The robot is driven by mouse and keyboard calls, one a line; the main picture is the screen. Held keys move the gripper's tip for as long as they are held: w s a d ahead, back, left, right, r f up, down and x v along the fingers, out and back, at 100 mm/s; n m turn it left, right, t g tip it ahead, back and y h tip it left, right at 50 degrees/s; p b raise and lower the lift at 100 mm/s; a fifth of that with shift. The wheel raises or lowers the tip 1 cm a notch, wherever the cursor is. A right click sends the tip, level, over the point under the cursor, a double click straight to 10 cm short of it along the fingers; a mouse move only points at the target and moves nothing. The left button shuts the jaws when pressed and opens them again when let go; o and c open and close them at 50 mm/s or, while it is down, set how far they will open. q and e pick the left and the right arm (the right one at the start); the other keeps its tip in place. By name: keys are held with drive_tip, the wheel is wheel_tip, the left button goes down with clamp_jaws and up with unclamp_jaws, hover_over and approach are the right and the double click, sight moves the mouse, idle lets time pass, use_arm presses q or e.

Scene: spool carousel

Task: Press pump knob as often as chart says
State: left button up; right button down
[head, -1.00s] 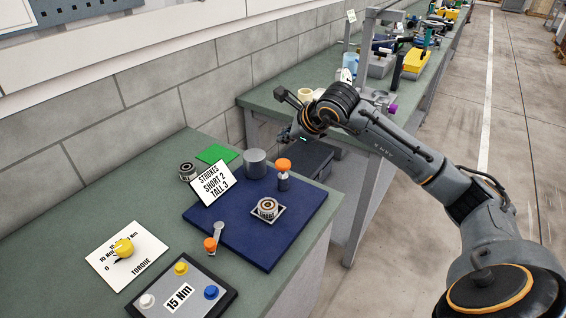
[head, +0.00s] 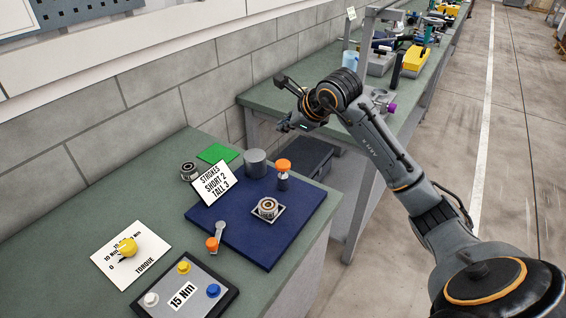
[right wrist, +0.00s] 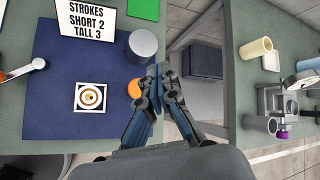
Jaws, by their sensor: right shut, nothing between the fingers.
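The pump knob (head: 284,164) is an orange cap on a short metal post at the back right of the blue mat (head: 240,240). The chart (head: 214,182) is a tilted white card that reads "STROKES SHORT 2 TALL 3". My right gripper (head: 285,126) is shut and empty, above and beyond the knob in the head view, apart from it. In the right wrist view, the shut fingers (right wrist: 158,74) partly cover the orange knob (right wrist: 134,88). My left gripper is not in view.
A grey cylinder (head: 255,162) stands just left of the knob. A "15 Nm" button panel (head: 206,310) and a yellow dial (head: 128,246) are nearer. A gap separates the benches.

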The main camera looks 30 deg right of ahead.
sight(283, 164)
drive_tip(key=shift+f, duration=0.1)
wheel_tip(283, 164, down, 9)
drive_tip(key=b, duration=0.6)
drive_tip(key=shift+r, duration=0.2)
idle(1.0)
drive_tip(key=shift+f+b, duration=0.4)
drive_tip(key=shift+b, duration=0.1)
drive_tip(key=shift+f+b, duration=1.3)
drive_tip(key=shift+f, duration=0.05)
idle(1.0)
idle(0.3)
drive_tip(key=shift+r+p, duration=0.95)
drive_tip(key=shift+r, duration=0.75)
drive_tip(key=shift+r, duration=0.1)
